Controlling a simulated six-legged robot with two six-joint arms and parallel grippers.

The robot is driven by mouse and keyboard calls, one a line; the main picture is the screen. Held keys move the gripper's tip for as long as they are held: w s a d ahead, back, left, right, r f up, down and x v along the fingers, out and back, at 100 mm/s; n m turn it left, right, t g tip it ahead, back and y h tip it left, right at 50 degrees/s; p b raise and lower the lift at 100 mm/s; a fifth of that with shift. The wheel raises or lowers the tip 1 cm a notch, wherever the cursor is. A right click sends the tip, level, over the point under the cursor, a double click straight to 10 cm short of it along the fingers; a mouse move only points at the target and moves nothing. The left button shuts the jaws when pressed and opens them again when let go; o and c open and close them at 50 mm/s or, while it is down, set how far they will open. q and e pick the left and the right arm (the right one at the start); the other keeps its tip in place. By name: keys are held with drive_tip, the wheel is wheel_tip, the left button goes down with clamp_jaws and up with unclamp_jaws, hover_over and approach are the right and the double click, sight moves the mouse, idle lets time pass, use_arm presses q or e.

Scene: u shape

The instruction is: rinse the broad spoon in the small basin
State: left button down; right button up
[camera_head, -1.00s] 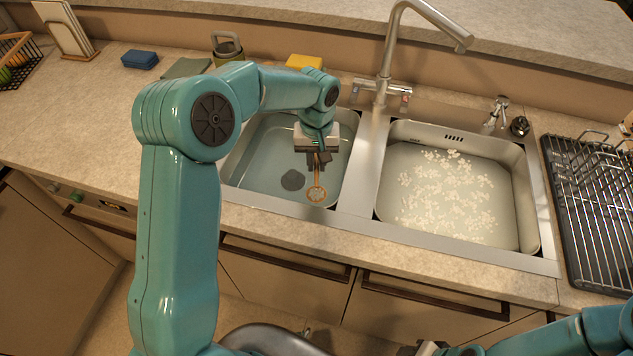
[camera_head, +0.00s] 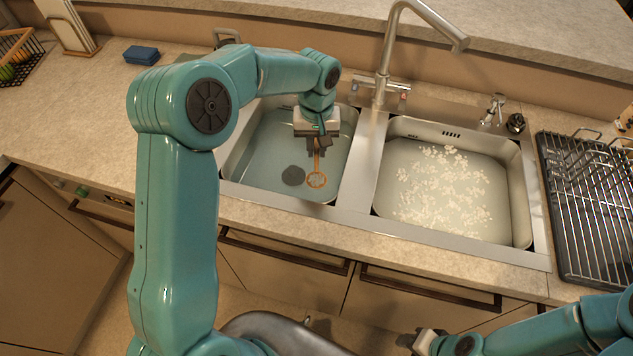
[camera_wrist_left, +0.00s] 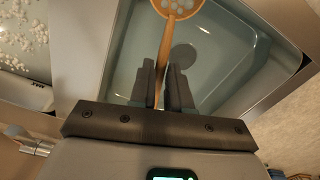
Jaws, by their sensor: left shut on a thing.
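The broad spoon (camera_head: 316,180) is orange-brown with a round head; in the left wrist view its head (camera_wrist_left: 179,8) shows pale spots. My left gripper (camera_head: 317,145) is shut on its handle, and both fingers (camera_wrist_left: 163,90) show beside the handle in the left wrist view. The spoon points down inside the small basin (camera_head: 233,166), the left one, which holds bluish water. Its head is beside the dark round drain. I cannot tell how deep the head is in the water. My right gripper (camera_head: 425,342) is partly in view at the bottom; its jaws are unclear.
The larger right basin (camera_head: 522,190) holds water with many pale floating bits. A tap (camera_head: 385,60) stands behind the divider. A black drying rack (camera_head: 590,210) is at the right. A blue sponge (camera_head: 141,55) lies at the back left.

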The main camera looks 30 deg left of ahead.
sight(317, 151)
use_arm(q)
drive_tip(key=shift+r+p, duration=1.15)
drive_tip(key=shift+r, duration=0.45)
drive_tip(key=shift+f, duration=0.1)
drive_tip(key=shift+w, duration=0.1)
